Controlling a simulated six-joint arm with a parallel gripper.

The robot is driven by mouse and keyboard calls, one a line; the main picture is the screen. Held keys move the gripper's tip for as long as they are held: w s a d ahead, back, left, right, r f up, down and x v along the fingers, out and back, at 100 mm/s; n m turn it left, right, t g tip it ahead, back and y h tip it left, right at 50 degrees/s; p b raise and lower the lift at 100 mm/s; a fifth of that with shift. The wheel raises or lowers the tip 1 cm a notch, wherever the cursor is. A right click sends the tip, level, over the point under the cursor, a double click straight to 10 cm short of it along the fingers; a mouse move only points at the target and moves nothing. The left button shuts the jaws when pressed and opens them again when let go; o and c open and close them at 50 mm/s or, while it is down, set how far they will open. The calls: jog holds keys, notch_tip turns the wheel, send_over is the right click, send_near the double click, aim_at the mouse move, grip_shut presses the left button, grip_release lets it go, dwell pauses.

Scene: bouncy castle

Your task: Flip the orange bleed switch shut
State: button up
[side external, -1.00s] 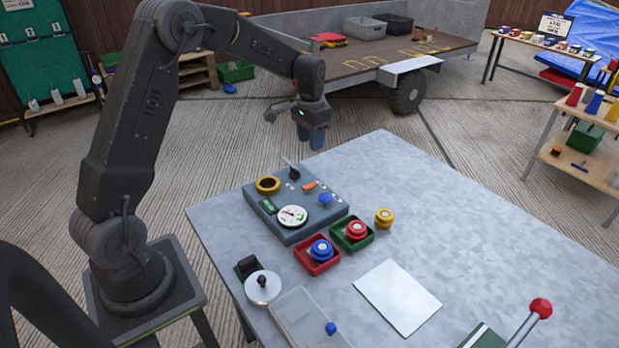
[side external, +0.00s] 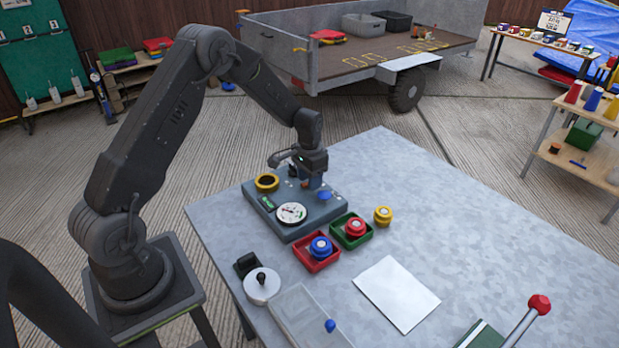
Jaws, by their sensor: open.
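The blue-grey control panel (side external: 322,215) lies on the metal table. It carries a yellow ring (side external: 267,182), a round white gauge (side external: 291,213), a green label and a blue knob (side external: 324,196). My gripper (side external: 313,184) points down over the panel's far right part, just behind the blue knob. It is open. Its fingers are low over the spot of the orange bleed switch (side external: 304,184), of which only a small bit shows beside them. Whether they touch the switch, and how its lever sits, I cannot tell.
A red tray (side external: 310,267) with a blue-topped piece and a green tray (side external: 345,243) with a red-topped piece stand in front of the panel. A yellow piece (side external: 383,215), a white sheet (side external: 397,293) and a red-knobbed lever (side external: 539,305) are farther right. The table's back right is clear.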

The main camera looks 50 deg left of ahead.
jog(key=shift+c, duration=0.4)
grip_shut()
jog(key=shift+s+t, duration=0.25)
jog(key=shift+t, duration=1.05)
jog(key=shift+o, duration=0.4)
grip_release()
